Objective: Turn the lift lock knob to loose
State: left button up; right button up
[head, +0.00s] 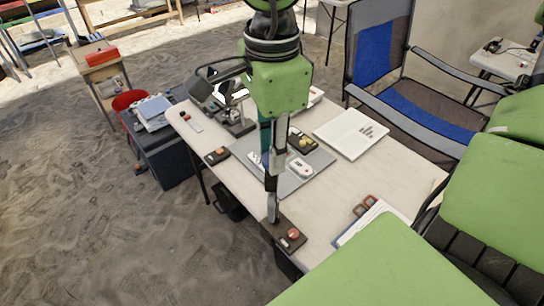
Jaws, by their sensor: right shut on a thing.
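My right gripper (272,214) reaches down from the top middle in the head view. Its narrow fingers are shut and end at the left part of a dark control plate (301,246) on the table's front edge. The lift lock knob itself does not show; the fingers cover the spot on the plate where they grip it, so its setting cannot be read. A round red-orange button (293,233) shows on the same plate, just right of the fingertips. My left gripper is not in view.
The pale table (335,192) carries a grey mat (318,160) with small devices, a white book (352,132), a dark lamp-like device (207,88) and another dark button box (217,156). A folding chair (424,100) stands behind. A dark bin (172,160) stands left.

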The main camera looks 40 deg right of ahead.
jog(key=n+b, duration=0.1)
jog(key=n, duration=0.1)
jog(key=shift+f+n, duration=0.1)
jog(key=shift+n, duration=0.3)
jog(key=n+b, duration=0.1)
jog(key=n, duration=0.2)
jog(key=shift+n, duration=0.3)
jog(key=n+b, duration=0.1)
jog(key=n, duration=0.2)
jog(key=shift+n, duration=1.6)
jog(key=o, duration=1.1)
jog(key=shift+o, duration=0.2)
jog(key=shift+r, duration=0.2)
